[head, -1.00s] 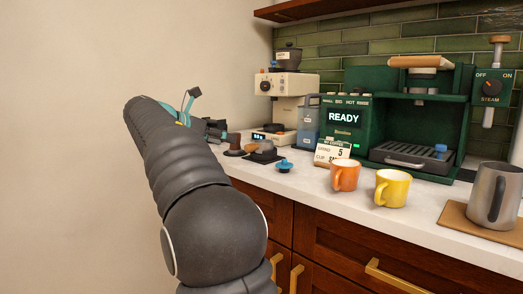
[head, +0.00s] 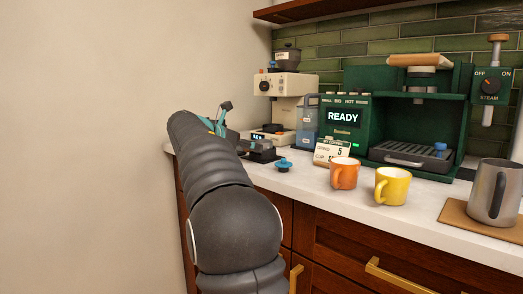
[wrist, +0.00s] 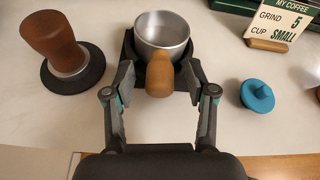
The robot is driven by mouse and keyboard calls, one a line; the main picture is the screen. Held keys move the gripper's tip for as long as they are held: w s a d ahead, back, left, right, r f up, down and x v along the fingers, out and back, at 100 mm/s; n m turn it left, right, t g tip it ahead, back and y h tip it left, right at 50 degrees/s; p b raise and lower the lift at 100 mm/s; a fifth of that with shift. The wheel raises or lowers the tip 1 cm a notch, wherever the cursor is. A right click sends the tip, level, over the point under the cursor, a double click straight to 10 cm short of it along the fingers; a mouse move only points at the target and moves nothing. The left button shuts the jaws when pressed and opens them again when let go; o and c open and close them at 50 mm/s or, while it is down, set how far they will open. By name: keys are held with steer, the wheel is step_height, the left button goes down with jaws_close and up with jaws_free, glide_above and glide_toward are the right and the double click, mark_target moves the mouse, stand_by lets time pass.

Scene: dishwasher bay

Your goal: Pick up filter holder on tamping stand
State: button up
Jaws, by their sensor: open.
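The filter holder (wrist: 160,33) is a silver metal basket with a wooden handle (wrist: 159,75) that points toward me in the wrist view. It rests in the dark tamping stand (wrist: 129,50). My gripper (wrist: 158,84) is open, with one finger on each side of the handle. No clear contact with the handle shows. In the head view my arm hides most of the filter holder, and part of the stand (head: 264,154) shows beside the gripper (head: 232,141).
A wooden tamper (wrist: 52,38) stands on a dark round base left of the stand. A teal knobbed piece (wrist: 257,95) lies to the right, near a sign (wrist: 283,20). Orange (head: 344,173) and yellow (head: 391,186) cups stand farther right. The counter's front edge is close.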

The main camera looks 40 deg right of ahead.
jaws_close()
steer(key=shift+r, duration=0.1)
steer(key=shift+r, duration=0.1)
